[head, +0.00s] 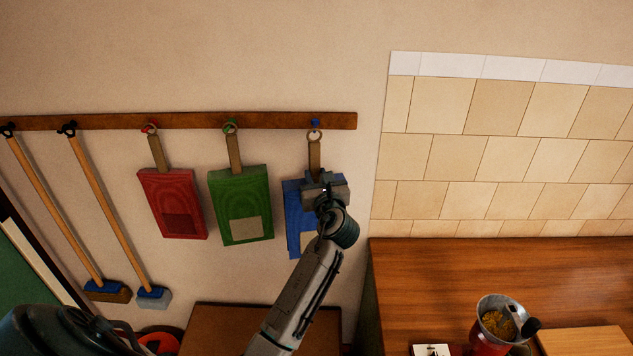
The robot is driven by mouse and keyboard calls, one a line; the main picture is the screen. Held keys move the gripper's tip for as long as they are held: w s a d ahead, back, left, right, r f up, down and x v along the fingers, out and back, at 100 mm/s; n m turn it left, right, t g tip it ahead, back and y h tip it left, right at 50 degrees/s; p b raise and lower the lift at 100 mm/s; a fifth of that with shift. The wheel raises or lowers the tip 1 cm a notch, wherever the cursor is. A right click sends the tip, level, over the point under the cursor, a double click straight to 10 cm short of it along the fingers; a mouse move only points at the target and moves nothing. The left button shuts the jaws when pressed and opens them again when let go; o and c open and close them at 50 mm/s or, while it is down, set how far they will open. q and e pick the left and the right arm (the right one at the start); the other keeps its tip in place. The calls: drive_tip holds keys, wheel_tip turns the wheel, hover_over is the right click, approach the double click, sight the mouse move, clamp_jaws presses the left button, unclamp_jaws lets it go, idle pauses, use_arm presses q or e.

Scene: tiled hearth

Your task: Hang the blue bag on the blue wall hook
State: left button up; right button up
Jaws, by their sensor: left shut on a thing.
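The blue bag (293,213) is in front of the wall below the right end of the rail, its brown strap (314,156) and ring (314,136) pointing up. The blue wall hook (315,122) is on the rail just above the ring. The ring shows slightly below the hook and does not appear to be around it. My left gripper (323,183) is shut on the blue bag near its top edge and hides its upper right part. My right gripper is not in view.
The wooden rail (270,121) also carries a green bag (240,195), a red bag (172,195) and two brushes (108,215) to the left. A tiled wall (490,110) and wooden counter (420,275) with a metal-topped container (500,318) are at right.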

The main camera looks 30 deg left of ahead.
use_arm(q)
drive_tip(key=shift+w+a, duration=0.45)
drive_tip(key=shift+w, duration=0.3)
drive_tip(key=shift+w+a, duration=0.5)
drive_tip(key=shift+w, duration=0.2)
drive_tip(key=shift+w+a, duration=0.45)
drive_tip(key=shift+w, duration=0.3)
drive_tip(key=shift+w+a+f, duration=0.1)
drive_tip(key=shift+w+f, duration=0.05)
drive_tip(key=shift+f, duration=0.25)
drive_tip(key=o, duration=1.1)
drive_tip(key=shift+c, duration=0.2)
drive_tip(key=shift+f, duration=0.1)
drive_tip(key=shift+v, duration=2.3)
